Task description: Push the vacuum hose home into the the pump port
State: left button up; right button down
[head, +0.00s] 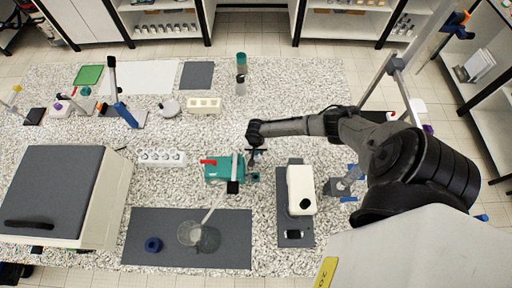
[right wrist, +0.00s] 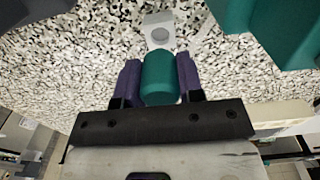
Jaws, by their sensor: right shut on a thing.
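My right gripper (head: 257,154) reaches in from the right over the speckled bench, beside the teal pump-like body (head: 222,170). In the right wrist view its purple fingers (right wrist: 160,80) are shut on a teal cylindrical piece (right wrist: 159,77), which looks like the hose end. Beyond this piece is a pale block with a round grey face (right wrist: 160,36), probably the port. The teal piece appears in line with it, but I cannot tell whether they touch. Large teal surfaces (right wrist: 280,25) show at the upper right there. My left gripper is not in view.
A white device (head: 300,188) stands on a dark mat right of the pump body. A larger dark mat (head: 150,222) in front holds a blue ring (head: 153,245) and a glass vessel (head: 191,233). A white socket strip (head: 161,157) lies to the left.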

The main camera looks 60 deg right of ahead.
jog(key=shift+r, duration=0.7)
jog(key=shift+r, duration=1.5)
